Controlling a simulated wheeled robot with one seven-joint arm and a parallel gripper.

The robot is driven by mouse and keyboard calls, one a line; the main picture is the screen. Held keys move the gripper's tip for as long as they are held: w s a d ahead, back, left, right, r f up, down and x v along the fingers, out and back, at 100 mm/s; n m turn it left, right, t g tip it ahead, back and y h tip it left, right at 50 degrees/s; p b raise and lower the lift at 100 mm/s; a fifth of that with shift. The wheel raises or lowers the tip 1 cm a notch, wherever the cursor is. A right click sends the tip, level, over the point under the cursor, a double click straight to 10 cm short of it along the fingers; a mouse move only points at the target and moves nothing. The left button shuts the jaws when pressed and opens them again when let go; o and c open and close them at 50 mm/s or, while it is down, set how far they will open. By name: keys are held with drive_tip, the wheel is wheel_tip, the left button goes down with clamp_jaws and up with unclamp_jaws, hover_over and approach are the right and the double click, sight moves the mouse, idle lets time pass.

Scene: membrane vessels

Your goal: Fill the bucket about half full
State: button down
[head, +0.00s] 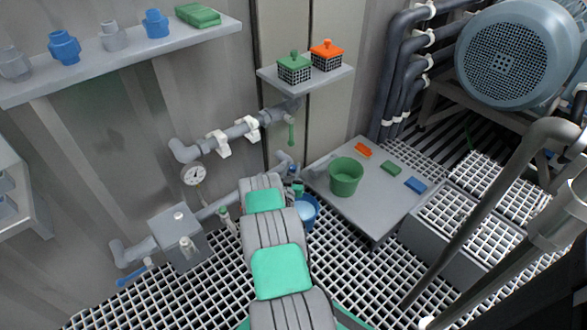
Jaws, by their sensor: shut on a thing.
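A blue bucket (309,211) stands low by the wall, partly hidden behind my arm. Its inside looks pale, and I cannot tell how high any water stands in it. A tap fitting (284,162) on the wall pipe is just above and left of the bucket, and small teal-blue parts show between them. My arm reaches from the bottom of the view to this spot. My gripper is mostly hidden behind the arm's end there; its fingertips and what they touch cannot be made out. A green bucket (345,178) stands upright on a low grey table, apart from my arm.
The low table (375,215) also holds orange, green and blue blocks. Pipes with a gauge (193,175) and green and blue valve handles run along the wall at left. Two shelves hang above. A large blue-grey motor (505,52) and thick pipes fill the right. Open grating covers the floor.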

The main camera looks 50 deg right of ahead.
sight(292, 171)
drive_tip(key=shift+w+f+m+g+h+b, duration=0.1)
drive_tip(key=shift+f+m+g+h+b, duration=0.3)
drive_tip(key=shift+b, duration=0.6)
drive_tip(key=shift+s+r+m+g+b, duration=0.2)
drive_tip(key=shift+r+m+g+b, duration=0.15)
drive_tip(key=shift+g, duration=0.35)
drive_tip(key=c, duration=1.3)
unclamp_jaws()
drive_tip(key=shift+d, duration=0.1)
drive_tip(key=shift+o, duration=0.9)
drive_tip(key=p+v, duration=0.2)
drive_tip(key=v, duration=0.5)
drive_tip(key=shift+w+p, duration=0.15)
drive_tip(key=shift+p, duration=0.25)
drive_tip(key=shift+s+a, duration=0.25)
drive_tip(key=shift+a, duration=0.2)
